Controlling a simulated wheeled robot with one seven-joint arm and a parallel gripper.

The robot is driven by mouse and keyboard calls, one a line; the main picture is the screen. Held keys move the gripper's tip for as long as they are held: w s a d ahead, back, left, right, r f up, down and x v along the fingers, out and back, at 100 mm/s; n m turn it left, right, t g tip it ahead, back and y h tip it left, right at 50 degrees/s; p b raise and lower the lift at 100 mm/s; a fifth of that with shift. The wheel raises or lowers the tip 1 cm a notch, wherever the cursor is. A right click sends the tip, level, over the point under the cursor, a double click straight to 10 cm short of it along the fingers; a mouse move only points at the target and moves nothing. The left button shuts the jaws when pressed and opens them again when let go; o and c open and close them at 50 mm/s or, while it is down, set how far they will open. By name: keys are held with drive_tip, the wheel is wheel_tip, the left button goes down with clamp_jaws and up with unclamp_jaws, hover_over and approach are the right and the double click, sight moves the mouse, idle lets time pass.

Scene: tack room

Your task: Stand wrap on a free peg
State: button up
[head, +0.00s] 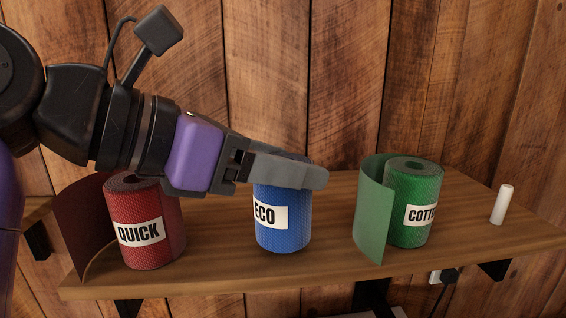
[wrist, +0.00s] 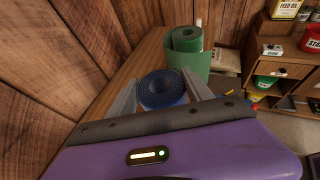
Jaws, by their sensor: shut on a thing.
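Three rolled wraps stand upright on a wooden shelf (head: 340,255). The red wrap (head: 150,215), labelled QUICK, is at the left with a loose flap. The blue wrap (head: 284,235), labelled ECO, is in the middle. The green wrap (head: 418,190), its label partly visible as "COTT", is right of it with a loose flap. A bare white peg (head: 502,204) stands at the shelf's right end. My gripper (head: 308,172) is shut on the blue wrap's upper part from the left. In the wrist view the blue wrap (wrist: 161,90) sits between both fingers. Its contact with the shelf is unclear.
A plank wall (head: 310,80) rises behind the shelf. In the wrist view, the green wrap (wrist: 188,58) is just beyond the blue one, and a wooden cabinet (wrist: 275,60) with tins and bottles stands at the right. Shelf space between green wrap and peg is clear.

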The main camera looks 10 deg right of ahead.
drive_tip(key=shift+f+b, duration=0.55)
drive_tip(key=shift+f, duration=0.05)
drive_tip(key=o, duration=1.2)
drive_tip(key=shift+p+v, duration=1.2)
drive_tip(key=shift+v, duration=4.3)
